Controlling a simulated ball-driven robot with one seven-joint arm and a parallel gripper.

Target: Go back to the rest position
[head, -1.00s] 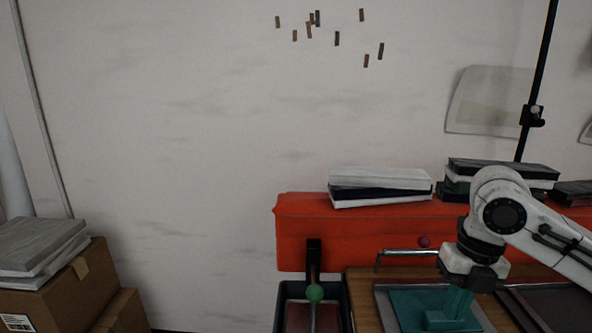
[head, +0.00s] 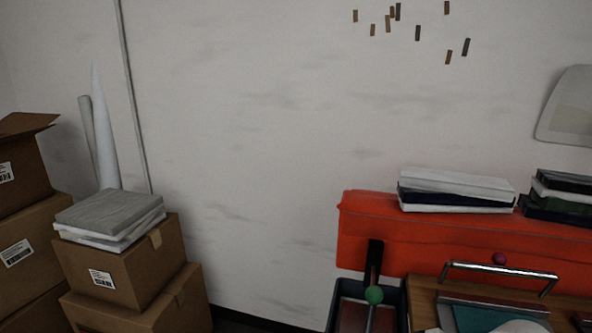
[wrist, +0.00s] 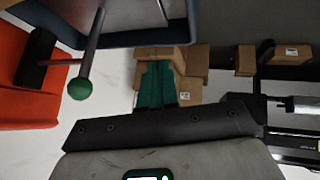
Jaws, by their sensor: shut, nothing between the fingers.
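My gripper (wrist: 157,84) shows in the wrist view as two teal fingers side by side, shut with nothing between them. Cardboard boxes (wrist: 192,66) stand in the background beyond the fingertips. The fingers do not clearly show in the head view, where only a pale part, likely my arm, shows at the bottom right edge. A lever with a green ball (head: 374,295) stands left of the wooden worktop; the ball also shows in the wrist view (wrist: 80,89), left of my fingers and apart from them.
A dark bin (head: 340,309) sits below the lever. An orange-red case (head: 400,237) carries stacked books (head: 456,190). A metal handle (head: 500,269) rises over a teal-surfaced tray (head: 474,319) on the worktop (head: 422,305).

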